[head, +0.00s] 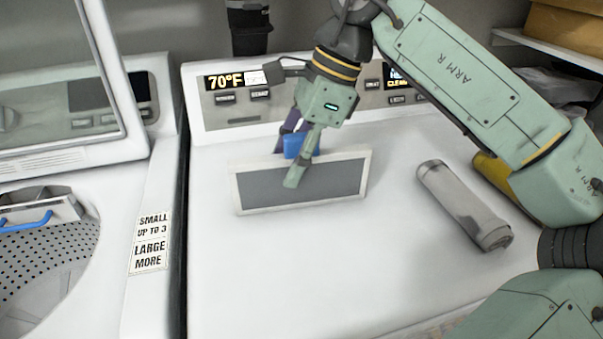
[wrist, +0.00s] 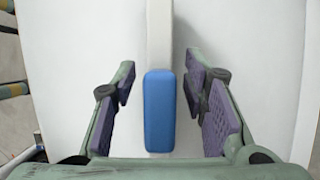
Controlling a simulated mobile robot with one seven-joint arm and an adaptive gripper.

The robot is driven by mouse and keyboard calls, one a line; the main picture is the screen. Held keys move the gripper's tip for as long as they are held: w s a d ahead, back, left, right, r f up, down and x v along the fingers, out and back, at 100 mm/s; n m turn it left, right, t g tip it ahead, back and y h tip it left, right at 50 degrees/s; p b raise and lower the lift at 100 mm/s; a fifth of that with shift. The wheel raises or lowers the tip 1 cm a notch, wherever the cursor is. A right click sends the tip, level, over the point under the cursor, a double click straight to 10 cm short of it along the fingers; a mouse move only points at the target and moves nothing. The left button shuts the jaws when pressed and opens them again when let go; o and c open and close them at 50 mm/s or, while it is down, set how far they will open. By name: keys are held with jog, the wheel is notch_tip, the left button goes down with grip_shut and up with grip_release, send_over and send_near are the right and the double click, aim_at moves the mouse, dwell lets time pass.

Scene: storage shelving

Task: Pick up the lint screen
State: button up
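The lint screen (head: 245,190) is a flat grey mesh panel in a white frame, standing on edge on the white machine top in the head view. A blue handle (head: 293,146) is at its top edge. In the wrist view the screen's pale frame (wrist: 159,35) runs up the middle, with the blue handle (wrist: 159,110) nearer. My gripper (head: 292,157) is over the screen, one finger in front of the mesh and hiding part of it. In the wrist view my gripper (wrist: 163,88) is open, its purple pads on both sides of the handle with gaps between.
A grey cylinder (head: 463,205) lies on the machine top (head: 300,270) at the right, with a yellow object (head: 493,172) beyond it, partly behind my arm. An open washer (head: 45,260) is at the left. The control panel (head: 235,98) rises behind. The front top is clear.

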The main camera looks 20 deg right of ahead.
grip_shut()
dwell(0.5)
